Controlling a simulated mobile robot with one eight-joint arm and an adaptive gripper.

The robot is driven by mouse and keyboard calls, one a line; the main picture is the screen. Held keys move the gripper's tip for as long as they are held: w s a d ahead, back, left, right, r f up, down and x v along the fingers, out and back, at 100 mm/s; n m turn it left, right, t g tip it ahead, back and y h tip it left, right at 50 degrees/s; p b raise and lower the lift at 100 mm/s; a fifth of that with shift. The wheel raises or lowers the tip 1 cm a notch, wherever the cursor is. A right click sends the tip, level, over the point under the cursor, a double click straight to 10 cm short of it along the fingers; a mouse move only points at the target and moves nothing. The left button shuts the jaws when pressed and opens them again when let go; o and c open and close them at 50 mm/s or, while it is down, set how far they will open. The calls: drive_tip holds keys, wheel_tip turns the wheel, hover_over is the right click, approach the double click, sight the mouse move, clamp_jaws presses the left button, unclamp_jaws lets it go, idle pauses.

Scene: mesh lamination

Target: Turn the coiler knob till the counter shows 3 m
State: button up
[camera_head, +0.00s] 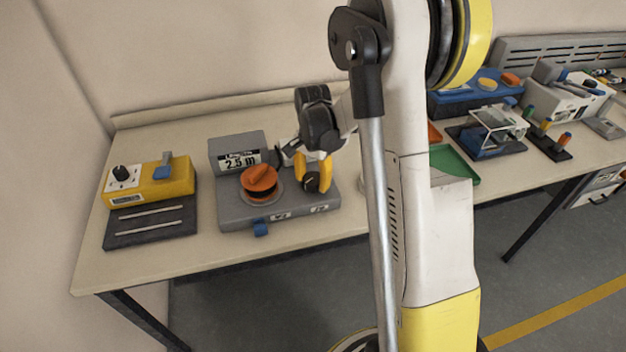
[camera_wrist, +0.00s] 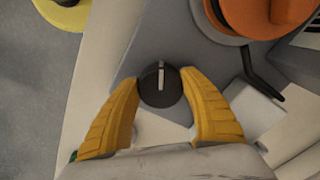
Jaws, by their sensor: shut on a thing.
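The grey coiler (camera_head: 228,212) stands on the table in the head view. Its counter (camera_head: 239,160) reads 2.5 m. The black coiler knob (camera_wrist: 161,84) shows in the wrist view between the two yellow fingers, with a pale pointer line toward the top of the picture. My gripper (camera_head: 318,178) is over the right part of the coiler in the head view and is shut on the knob; it also shows in the wrist view (camera_wrist: 161,90). The orange reel (camera_head: 259,180) sits left of the knob, and in the wrist view it is at the top right (camera_wrist: 262,14).
A yellow device (camera_head: 160,187) with a dark base plate stands left of the coiler. A green tray (camera_head: 455,163), a blue box (camera_head: 470,98) and other bench devices stand to the right, partly behind my arm. The table's front edge is close before the coiler.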

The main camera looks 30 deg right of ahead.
sight(312, 179)
drive_tip(key=shift+m, duration=0.5)
drive_tip(key=o, duration=0.9)
wheel_tip(312, 179, up, 12)
drive_tip(key=shift+a, duration=0.1)
idle(0.5)
